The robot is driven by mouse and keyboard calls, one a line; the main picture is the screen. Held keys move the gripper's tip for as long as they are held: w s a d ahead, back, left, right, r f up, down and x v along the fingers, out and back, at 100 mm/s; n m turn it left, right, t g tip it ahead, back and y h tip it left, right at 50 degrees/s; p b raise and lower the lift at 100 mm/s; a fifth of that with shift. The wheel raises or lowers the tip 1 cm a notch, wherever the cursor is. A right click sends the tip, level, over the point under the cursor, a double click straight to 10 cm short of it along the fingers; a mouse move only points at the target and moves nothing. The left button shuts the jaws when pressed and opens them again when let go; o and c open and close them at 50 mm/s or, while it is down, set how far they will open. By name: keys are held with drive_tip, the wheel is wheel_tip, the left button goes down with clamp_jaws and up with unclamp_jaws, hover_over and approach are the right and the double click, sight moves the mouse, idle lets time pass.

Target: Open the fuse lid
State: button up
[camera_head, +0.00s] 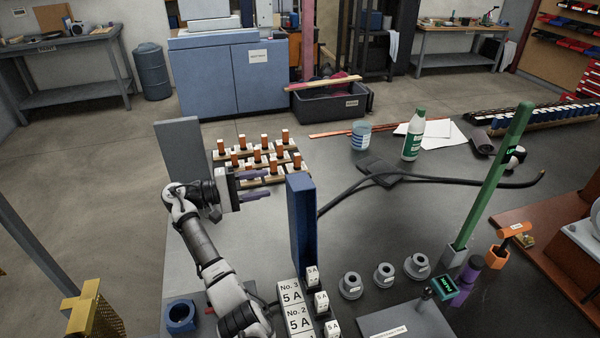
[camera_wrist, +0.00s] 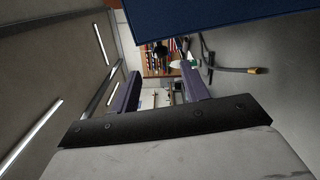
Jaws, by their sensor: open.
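No part is plainly marked as the fuse lid. A tall blue panel (camera_head: 301,220) stands upright on the dark bench, behind white blocks labelled "No. 3 5 A" and "No. 2 5 A" (camera_head: 292,295). I cannot tell whether this panel is the lid. It also fills the top of the wrist view (camera_wrist: 205,18). My gripper (camera_head: 265,184) is open, its two purple fingers apart with nothing between them. It is raised to the left of the panel and appears apart from it. The fingers also show in the wrist view (camera_wrist: 160,72).
A grey upright plate (camera_head: 182,150) and rows of orange-and-white pieces (camera_head: 262,150) are behind my gripper. Black cables (camera_head: 350,185) run right of the panel. Grey round knobs (camera_head: 385,274) and a green post (camera_head: 497,165) stand further right. The bench's middle right is fairly clear.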

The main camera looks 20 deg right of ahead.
sight(300, 177)
drive_tip(key=d+p, duration=0.3)
drive_tip(key=d, duration=0.7)
drive_tip(key=shift+r, duration=0.15)
drive_tip(key=shift+d, duration=0.65)
drive_tip(key=shift+c, duration=0.4)
clamp_jaws()
